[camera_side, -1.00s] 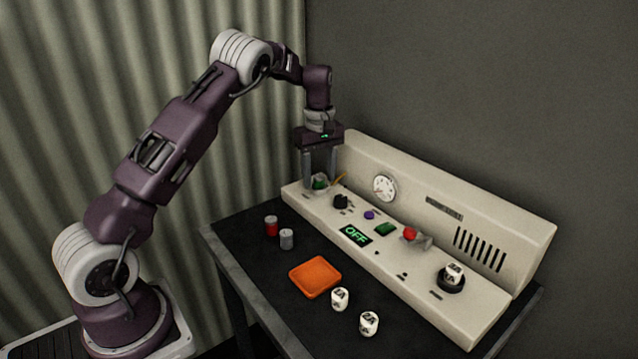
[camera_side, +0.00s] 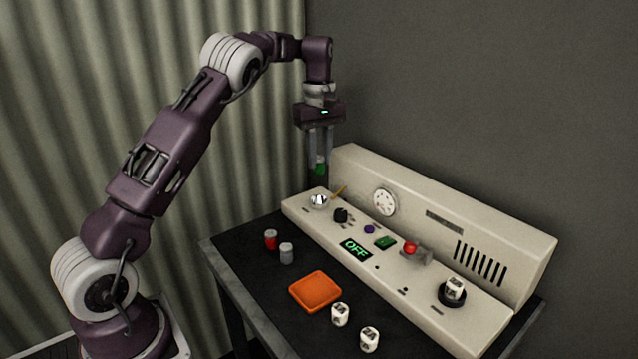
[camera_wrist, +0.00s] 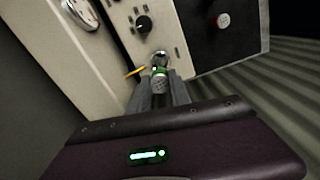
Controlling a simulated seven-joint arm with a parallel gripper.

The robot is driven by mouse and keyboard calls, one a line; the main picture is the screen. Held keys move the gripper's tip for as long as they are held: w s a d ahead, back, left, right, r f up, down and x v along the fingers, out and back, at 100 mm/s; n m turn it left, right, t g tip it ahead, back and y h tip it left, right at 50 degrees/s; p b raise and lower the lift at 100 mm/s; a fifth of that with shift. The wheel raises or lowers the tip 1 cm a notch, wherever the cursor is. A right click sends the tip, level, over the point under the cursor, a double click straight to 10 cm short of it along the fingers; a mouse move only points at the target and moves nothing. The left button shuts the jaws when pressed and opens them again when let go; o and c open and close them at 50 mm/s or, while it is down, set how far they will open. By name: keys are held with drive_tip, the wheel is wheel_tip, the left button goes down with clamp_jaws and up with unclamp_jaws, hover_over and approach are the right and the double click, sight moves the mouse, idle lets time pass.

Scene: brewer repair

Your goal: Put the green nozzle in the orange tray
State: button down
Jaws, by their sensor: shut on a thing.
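The green nozzle (camera_side: 320,166) is between the fingertips of my gripper (camera_side: 320,160), which is shut on it. It hangs in the air above the left end of the cream brewer panel. In the wrist view the nozzle (camera_wrist: 159,82) shows green and grey between the two fingers. A shiny silver fitting (camera_side: 319,200) is on the panel below the nozzle, apart from it. The orange tray (camera_side: 315,291) lies flat and empty on the dark table, lower and in front of the panel.
The brewer panel (camera_side: 420,285) has knobs, a dial, a lit OFF display (camera_side: 355,249) and a yellow lever (camera_side: 339,191) by the fitting. A red can (camera_side: 271,240) and grey can (camera_side: 286,253) stand left of the tray. Two white labelled cylinders (camera_side: 340,314) (camera_side: 369,339) stand right of it.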

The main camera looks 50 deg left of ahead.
drive_tip(key=shift+r, duration=0.5)
drive_tip(key=shift+d+r, duration=0.15)
drive_tip(key=shift+d, duration=0.1)
drive_tip(key=s+d+f+m, duration=0.1)
drive_tip(key=s+d+f, duration=0.1)
drive_tip(key=s+d, duration=0.7)
drive_tip(key=s+d+f, duration=0.2)
drive_tip(key=s+d, duration=0.5)
drive_tip(key=d, duration=0.3)
drive_tip(key=f, duration=0.9)
drive_tip(key=shift+s+d+f, duration=0.2)
drive_tip(key=shift+s, duration=0.1)
drive_tip(key=shift+f, duration=0.25)
drive_tip(key=c, duration=1.2)
unclamp_jaws()
drive_tip(key=shift+f, duration=0.15)
